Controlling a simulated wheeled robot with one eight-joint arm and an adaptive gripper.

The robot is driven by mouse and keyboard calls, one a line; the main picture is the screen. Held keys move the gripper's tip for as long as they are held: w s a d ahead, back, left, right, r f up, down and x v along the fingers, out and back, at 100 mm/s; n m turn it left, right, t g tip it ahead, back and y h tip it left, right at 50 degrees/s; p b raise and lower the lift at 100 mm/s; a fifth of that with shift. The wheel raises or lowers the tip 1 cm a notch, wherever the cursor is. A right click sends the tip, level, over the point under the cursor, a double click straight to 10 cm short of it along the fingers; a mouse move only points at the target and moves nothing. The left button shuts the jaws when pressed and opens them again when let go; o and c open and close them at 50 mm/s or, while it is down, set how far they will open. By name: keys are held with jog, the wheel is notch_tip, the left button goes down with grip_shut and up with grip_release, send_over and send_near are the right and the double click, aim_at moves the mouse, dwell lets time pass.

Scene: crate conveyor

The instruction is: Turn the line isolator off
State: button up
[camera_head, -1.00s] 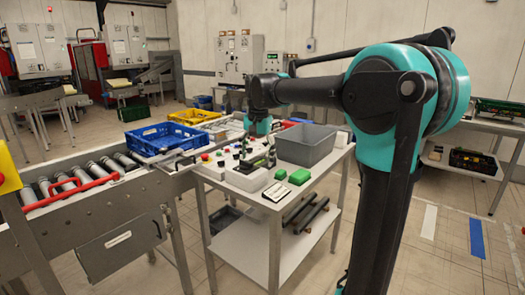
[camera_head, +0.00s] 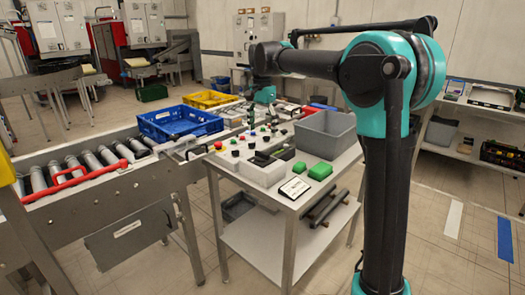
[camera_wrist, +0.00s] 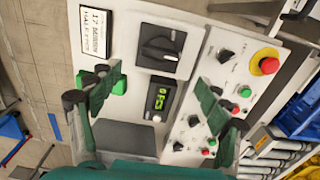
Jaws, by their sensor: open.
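In the head view my gripper (camera_head: 252,118) is small and points down above the far part of the control bench.
Near the switch are a green-lit display (camera_wrist: 159,98), a printed card (camera_wrist: 95,31) and a red mushroom button on yellow (camera_wrist: 264,62). A grey bin (camera_head: 325,133) and a green block (camera_head: 320,171) stand on the bench. A blue crate (camera_head: 180,122) sits on the roller conveyor.

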aim_at(262, 152)
notch_tip(262, 152, down, 9)
jog(key=shift+r, duration=0.15)
jog(key=shift+c, duration=0.3)
jog(key=c, duration=1.1)
